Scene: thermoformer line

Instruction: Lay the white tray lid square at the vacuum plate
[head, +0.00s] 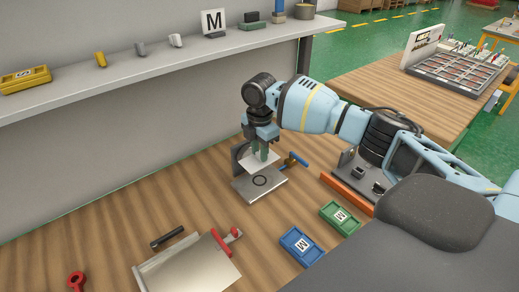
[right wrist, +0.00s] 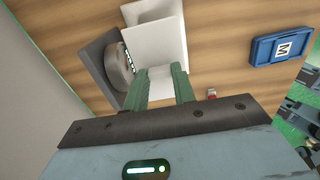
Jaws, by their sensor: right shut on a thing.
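The white tray lid (head: 249,164) is a thin pale square, held tilted above the vacuum plate in the head view. My right gripper (head: 263,153) is shut on the lid, its green fingers pointing down. The lid (right wrist: 157,45) also shows between and beyond the fingertips (right wrist: 161,75) in the right wrist view. The vacuum plate (head: 274,188) is a grey metal square with a dark ring, lying on the wooden bench below the lid. The lid looks apart from the plate, but its far edge is partly hidden by the fingers. My left gripper is not in view.
A dark upright bracket (head: 237,152) stands behind the plate and a blue-handled clamp (head: 298,160) at its right. Blue (head: 288,242) and green (head: 335,222) trays lie nearer. A metal sheet (head: 190,270) with a red handle lies front left. The bench left of the plate is clear.

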